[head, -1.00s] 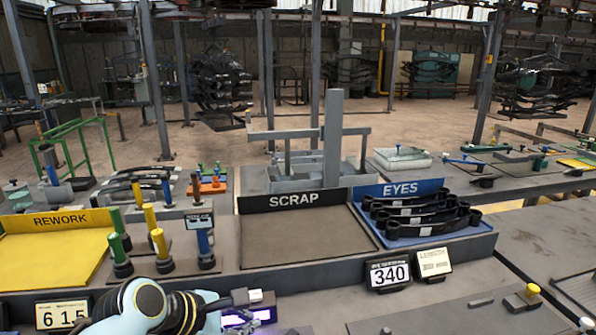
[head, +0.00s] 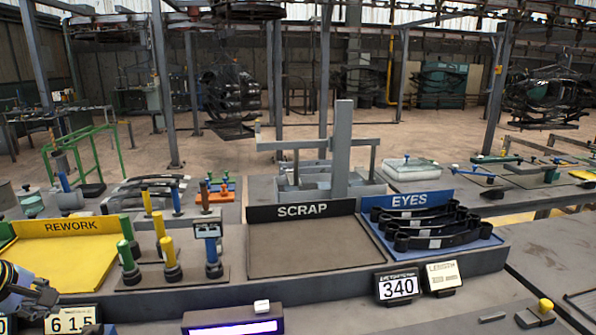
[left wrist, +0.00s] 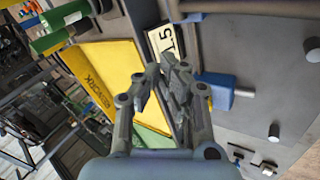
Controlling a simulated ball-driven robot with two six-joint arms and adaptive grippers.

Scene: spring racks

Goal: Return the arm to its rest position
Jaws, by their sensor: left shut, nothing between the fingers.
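My left gripper (head: 42,297) is at the lower left edge of the head view, in front of the yellow REWORK tray. In the left wrist view the gripper (left wrist: 163,68) has its fingertips close together, with nothing between them. The REWORK tray (left wrist: 108,75) lies beyond the fingers there, with a white number sign (left wrist: 165,42) past the tips. Most of my left arm is outside the head view. My right gripper is not in view.
The empty SCRAP tray (head: 300,250) is in the middle. The blue EYES tray (head: 425,250) holds several black leaf springs (head: 440,227). Green and yellow gauge pegs (head: 165,245) stand right of the REWORK tray (head: 60,250). A 340 display (head: 398,287) stands in front.

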